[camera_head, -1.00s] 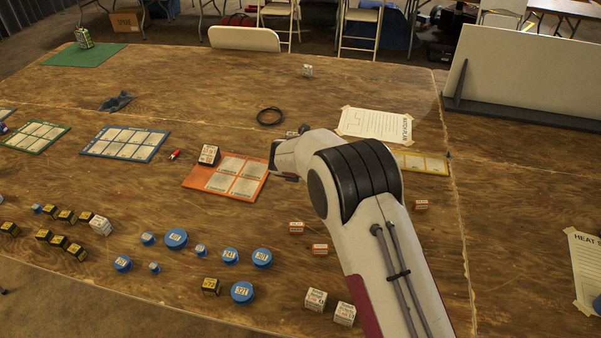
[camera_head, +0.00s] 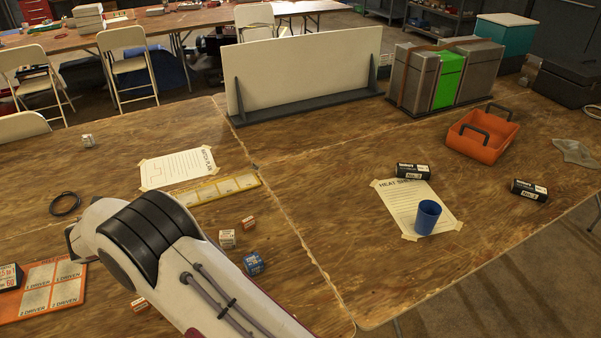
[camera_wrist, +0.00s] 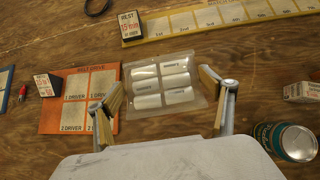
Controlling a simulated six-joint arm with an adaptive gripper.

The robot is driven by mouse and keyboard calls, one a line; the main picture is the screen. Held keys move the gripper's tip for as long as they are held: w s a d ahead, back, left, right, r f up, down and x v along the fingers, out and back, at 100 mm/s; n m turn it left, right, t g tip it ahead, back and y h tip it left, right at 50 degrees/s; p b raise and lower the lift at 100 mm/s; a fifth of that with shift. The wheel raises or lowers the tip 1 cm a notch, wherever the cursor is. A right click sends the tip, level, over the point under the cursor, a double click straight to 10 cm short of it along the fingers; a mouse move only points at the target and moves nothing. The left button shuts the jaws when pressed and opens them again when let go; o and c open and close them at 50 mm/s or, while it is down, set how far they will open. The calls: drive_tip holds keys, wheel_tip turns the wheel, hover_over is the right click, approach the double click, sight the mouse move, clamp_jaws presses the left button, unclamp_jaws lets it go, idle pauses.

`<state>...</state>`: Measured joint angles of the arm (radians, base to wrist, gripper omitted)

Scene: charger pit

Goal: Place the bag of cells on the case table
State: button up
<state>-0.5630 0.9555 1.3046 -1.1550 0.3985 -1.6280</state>
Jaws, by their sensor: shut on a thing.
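The bag of cells (camera_wrist: 163,84) is a clear pouch with several white labelled cells, in the middle of the wrist view. My gripper (camera_wrist: 174,92) has a finger at each side edge of the bag and is shut on it, above the wooden table. In the head view, my gripper (camera_head: 76,240) is mostly hidden behind my arm, beside the orange mat (camera_head: 38,305), and the bag cannot be seen. A table at the right (camera_head: 400,290) joins this one at a seam and carries grey and green cases (camera_head: 447,78).
The right table holds a taped heat sheet (camera_head: 398,211), a blue cup (camera_head: 428,217), two black cylinders (camera_head: 412,171) (camera_head: 529,190) and an orange tote (camera_head: 483,136). A white upright panel (camera_head: 305,72) stands at its back left. Its front left part is bare.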

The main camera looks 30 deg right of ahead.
drive_tip(key=shift+d, duration=0.1)
drive_tip(key=w+d+r+m+g+h, duration=0.1)
drive_tip(key=w+d+m+h, duration=0.15)
drive_tip(key=d, duration=1.65)
drive_tip(key=w+d+r+m+h, duration=0.15)
drive_tip(key=d+m, duration=0.25)
drive_tip(key=d, duration=1.4)
drive_tip(key=s+d+f+m+g+h, duration=0.2)
drive_tip(key=s+d+m+g+h, duration=0.3)
drive_tip(key=s+d, duration=2)
drive_tip(key=d+m+g, duration=0.3)
drive_tip(key=m, duration=0.4)
drive_tip(key=shift+f, duration=0.1)
